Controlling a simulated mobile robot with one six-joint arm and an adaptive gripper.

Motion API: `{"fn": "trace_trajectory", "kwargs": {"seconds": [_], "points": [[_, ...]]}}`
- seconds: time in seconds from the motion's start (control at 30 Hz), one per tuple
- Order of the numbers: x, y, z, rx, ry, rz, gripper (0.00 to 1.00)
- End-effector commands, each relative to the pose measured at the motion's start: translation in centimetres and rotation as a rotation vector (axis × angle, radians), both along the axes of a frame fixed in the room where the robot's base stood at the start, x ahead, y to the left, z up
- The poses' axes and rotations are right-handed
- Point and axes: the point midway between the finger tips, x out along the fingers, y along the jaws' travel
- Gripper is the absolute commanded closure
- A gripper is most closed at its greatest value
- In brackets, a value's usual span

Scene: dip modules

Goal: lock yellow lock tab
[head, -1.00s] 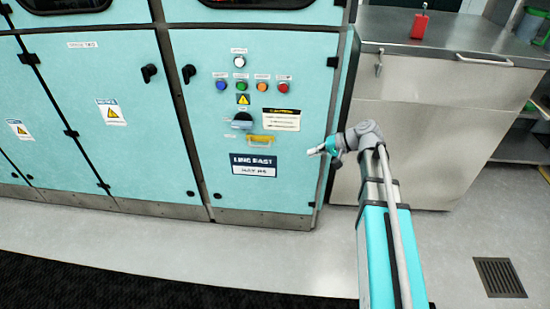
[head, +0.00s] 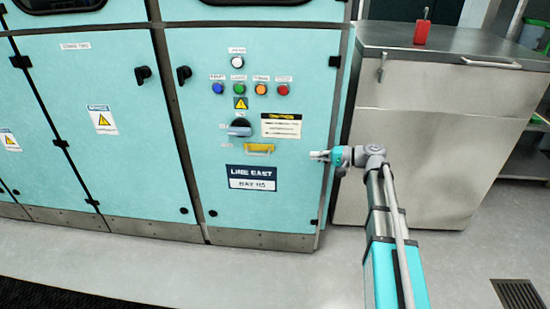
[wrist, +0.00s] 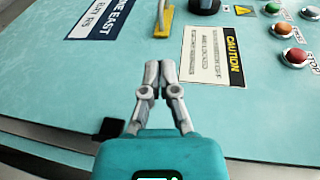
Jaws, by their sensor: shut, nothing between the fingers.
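The yellow lock tab (head: 259,148) is on the teal cabinet door, just below a dark rotary handle (head: 239,128) and above the "LINE EAST" label (head: 252,178). In the wrist view the yellow tab (wrist: 164,20) shows at the top, beyond my fingertips. My gripper (head: 318,155) is to the right of the tab, near the door's right side, and apart from the tab. In the wrist view my gripper (wrist: 160,68) has its fingertips together with nothing between them.
Coloured buttons (head: 239,88) sit above the handle. A caution label (head: 281,126) is right of the handle. A steel cabinet (head: 430,130) with a red padlock-like object (head: 422,32) on top stands at the right. The floor (head: 280,275) in front is clear.

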Motion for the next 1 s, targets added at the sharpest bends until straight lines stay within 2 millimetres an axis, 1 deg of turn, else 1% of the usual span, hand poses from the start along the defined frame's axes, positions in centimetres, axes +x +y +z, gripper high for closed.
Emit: {"fn": "trace_trajectory", "kwargs": {"seconds": [0.27,0.47,0.67,1.0], "points": [[0.0,0.2,0.0,-0.001,0.000,0.001,1.00],[0.2,1.2,-0.3,-0.002,0.000,0.003,1.00],[0.7,3.2,-0.7,-0.002,0.000,0.003,1.00],[1.9,7.9,-1.6,-0.002,0.000,0.004,1.00]]}}
